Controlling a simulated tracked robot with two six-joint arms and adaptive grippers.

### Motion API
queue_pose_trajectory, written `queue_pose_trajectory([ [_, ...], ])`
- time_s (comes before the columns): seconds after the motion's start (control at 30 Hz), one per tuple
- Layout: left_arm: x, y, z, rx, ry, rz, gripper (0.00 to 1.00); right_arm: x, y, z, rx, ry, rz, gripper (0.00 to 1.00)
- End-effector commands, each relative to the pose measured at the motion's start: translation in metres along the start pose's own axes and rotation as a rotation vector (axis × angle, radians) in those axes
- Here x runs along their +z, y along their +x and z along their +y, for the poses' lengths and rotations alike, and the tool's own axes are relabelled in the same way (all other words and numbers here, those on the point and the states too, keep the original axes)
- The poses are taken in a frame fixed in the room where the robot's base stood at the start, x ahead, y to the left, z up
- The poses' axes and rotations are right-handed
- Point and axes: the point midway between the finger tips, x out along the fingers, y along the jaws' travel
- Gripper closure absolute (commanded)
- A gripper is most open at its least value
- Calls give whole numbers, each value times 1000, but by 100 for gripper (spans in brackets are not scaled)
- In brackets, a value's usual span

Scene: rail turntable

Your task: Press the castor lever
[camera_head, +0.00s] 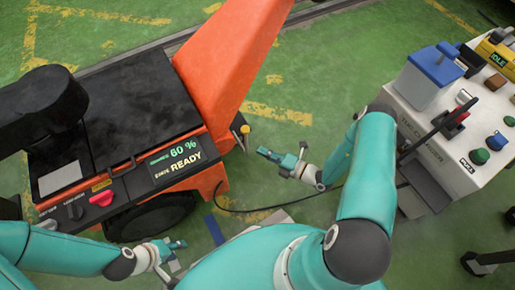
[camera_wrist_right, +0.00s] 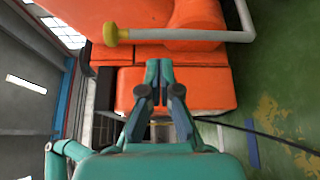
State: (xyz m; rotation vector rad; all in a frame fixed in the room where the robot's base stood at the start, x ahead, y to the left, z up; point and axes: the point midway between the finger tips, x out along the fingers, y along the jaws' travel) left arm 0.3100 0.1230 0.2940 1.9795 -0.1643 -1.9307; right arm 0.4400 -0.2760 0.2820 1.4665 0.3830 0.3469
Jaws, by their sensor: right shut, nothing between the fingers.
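A lever with a yellow knob (camera_head: 243,130) stands at the side of the orange machine. In the right wrist view a yellow knob (camera_wrist_right: 116,36) sits on the end of a pale grey bar that runs to the right in front of the orange body. I take this for the castor lever, though no label shows. My right gripper (camera_head: 267,154) is shut and empty, a little below and right of the lever. Its fingers (camera_wrist_right: 158,68) are together, apart from the knob. My left gripper (camera_head: 175,247) is low by the machine's wheel; its finger state is unclear.
The orange machine (camera_head: 233,62) has a black deck and a screen (camera_head: 174,157) reading "60 %" and "READY". A white tool-changer cart (camera_head: 470,140) with buttons and a black lever stands at the right. A dark cable lies on the green floor between them.

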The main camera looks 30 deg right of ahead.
Motion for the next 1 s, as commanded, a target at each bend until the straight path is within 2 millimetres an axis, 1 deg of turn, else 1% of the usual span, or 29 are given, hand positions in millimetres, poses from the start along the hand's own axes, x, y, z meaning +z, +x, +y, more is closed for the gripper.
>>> queue_pose_trajectory([
  [0.03, 0, 1, 0, 0, 0, 0, 60, 0, -6, -1, -1, 1, 2, 100],
  [0.13, 0, 2, -1, 0, 0, 0, 60, 0, -14, -2, -1, 2, 12, 100],
  [0.33, 0, 3, -1, 0, 0, 0, 60, -1, -23, -2, 0, 2, 22, 100],
  [0.87, 0, 3, -1, 0, 0, 0, 60, -3, -22, -1, 1, 1, 31, 100],
  [0.97, 0, 3, -1, 0, 0, 0, 60, -13, -18, 1, -4, -19, 78, 100],
  [1.0, 0, 3, -1, 0, 0, 0, 60, -22, -15, 2, -8, -39, 118, 100],
])
